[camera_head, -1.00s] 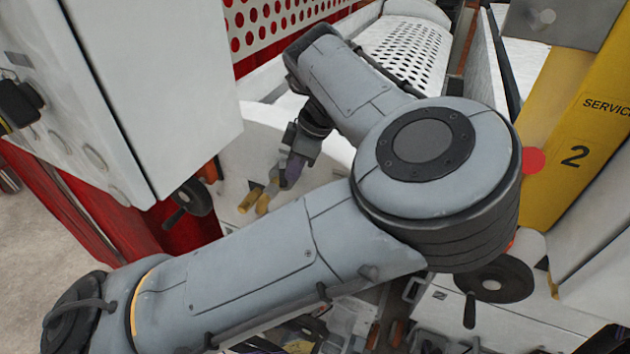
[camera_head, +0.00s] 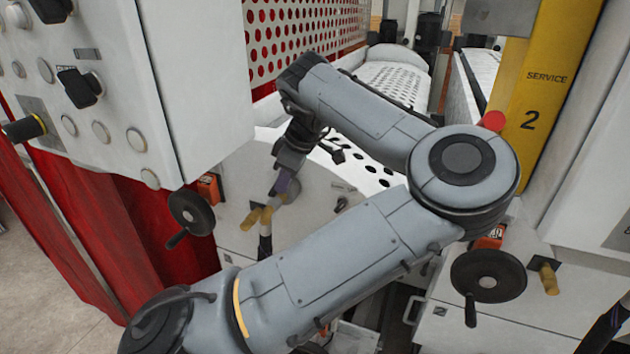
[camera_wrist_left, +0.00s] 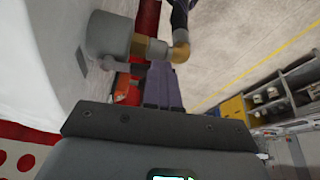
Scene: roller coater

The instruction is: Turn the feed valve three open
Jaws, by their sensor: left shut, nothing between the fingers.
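A brass pipe fitting (camera_head: 256,217) with a dark hose below it sticks out of the white machine front in the head view. Its brass elbow (camera_wrist_left: 181,48) and grey round body (camera_wrist_left: 108,34) show in the left wrist view. My left gripper (camera_head: 284,189) points down close beside this fitting. Its purple-grey fingers (camera_wrist_left: 163,84) are together and hold nothing. A pale grey lever-like piece (camera_wrist_left: 117,65) lies near the fingers; I cannot tell whether they touch it. No label marks which valve is number three. My right gripper is in neither current view.
A black handwheel (camera_head: 191,212) hangs below the white control box (camera_head: 168,75) at left. Another handwheel (camera_head: 488,277) is at right, near a second brass fitting (camera_head: 548,278). A yellow post (camera_head: 540,90) marked 2 stands at right. My left arm crosses the middle.

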